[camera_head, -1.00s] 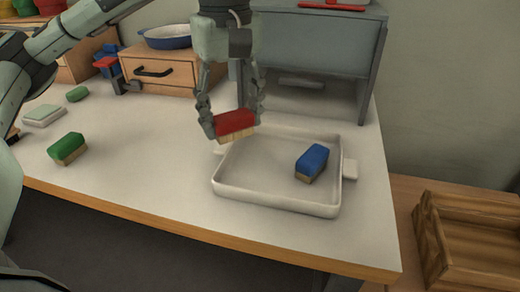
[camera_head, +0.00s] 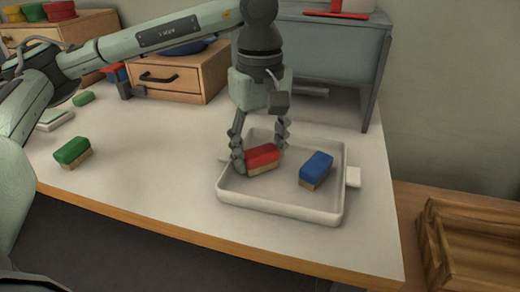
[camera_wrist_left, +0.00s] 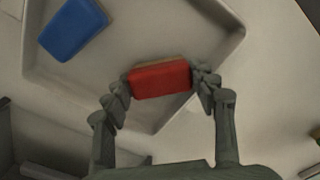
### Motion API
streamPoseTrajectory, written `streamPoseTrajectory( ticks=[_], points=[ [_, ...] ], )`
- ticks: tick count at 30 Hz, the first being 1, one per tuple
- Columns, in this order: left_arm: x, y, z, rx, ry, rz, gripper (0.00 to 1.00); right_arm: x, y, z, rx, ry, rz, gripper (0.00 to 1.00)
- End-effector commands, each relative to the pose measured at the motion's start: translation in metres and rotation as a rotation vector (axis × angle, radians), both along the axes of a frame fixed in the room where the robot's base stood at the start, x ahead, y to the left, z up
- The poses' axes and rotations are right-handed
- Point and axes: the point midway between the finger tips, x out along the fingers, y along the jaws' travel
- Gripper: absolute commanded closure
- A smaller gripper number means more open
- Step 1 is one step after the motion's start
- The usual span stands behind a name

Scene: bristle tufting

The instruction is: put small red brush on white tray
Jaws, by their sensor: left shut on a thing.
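The small red brush (camera_head: 262,158) has a red back and pale bristles facing down. My left gripper (camera_head: 260,152) is shut on it, with one finger at each end. The brush is inside the rim of the white tray (camera_head: 280,208), at its left side; I cannot tell whether its bristles touch the tray floor. In the left wrist view, the red brush (camera_wrist_left: 160,79) sits between the fingers of my left gripper (camera_wrist_left: 162,82), over the white tray (camera_wrist_left: 215,22). My right gripper is not in view.
A blue brush (camera_head: 316,169) lies in the tray, right of the red one. A green brush (camera_head: 72,152) and a smaller green one (camera_head: 84,98) lie on the table's left. A grey cabinet (camera_head: 330,55) and wooden drawer box (camera_head: 180,75) stand behind. A wooden crate (camera_head: 470,245) is at right.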

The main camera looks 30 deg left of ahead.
Motion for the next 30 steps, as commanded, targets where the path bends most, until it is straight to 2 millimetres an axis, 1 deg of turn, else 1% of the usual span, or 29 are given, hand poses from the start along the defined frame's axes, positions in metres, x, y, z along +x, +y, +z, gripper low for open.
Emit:
streamPoseTrajectory(
  ticks=[4, 5, 6, 7, 14, 18, 20, 21, 23, 30],
  points=[
    [0.0, 0.0, -0.002, 0.0, 0.0, 0.0, 0.69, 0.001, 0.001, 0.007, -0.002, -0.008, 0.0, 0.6],
    [0.0, 0.0, -0.002, 0.0, 0.0, 0.0, 0.42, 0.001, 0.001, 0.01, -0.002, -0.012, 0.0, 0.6],
    [0.0, 0.0, -0.002, 0.0, 0.0, 0.0, 0.37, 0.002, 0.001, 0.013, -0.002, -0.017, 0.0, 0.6],
    [0.0, 0.0, -0.002, 0.0, 0.0, 0.0, 0.34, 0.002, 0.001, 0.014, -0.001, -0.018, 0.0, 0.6],
    [0.0, 0.0, -0.002, 0.001, 0.001, 0.0, 0.34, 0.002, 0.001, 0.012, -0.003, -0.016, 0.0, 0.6],
    [0.0, 0.0, 0.002, 0.0, 0.0, 0.0, 0.34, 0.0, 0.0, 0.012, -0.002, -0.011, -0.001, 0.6],
    [0.0, 0.0, 0.005, 0.0, -0.001, 0.0, 0.34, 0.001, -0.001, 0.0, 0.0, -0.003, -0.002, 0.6],
    [0.001, 0.0, 0.011, -0.001, -0.003, 0.0, 0.34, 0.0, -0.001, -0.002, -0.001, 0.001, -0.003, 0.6],
    [0.001, -0.001, 0.022, -0.002, -0.003, -0.001, 0.34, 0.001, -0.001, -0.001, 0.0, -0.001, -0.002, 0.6],
    [0.001, -0.001, 0.077, -0.001, -0.004, -0.002, 0.34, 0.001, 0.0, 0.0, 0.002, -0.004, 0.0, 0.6]
  ],
)
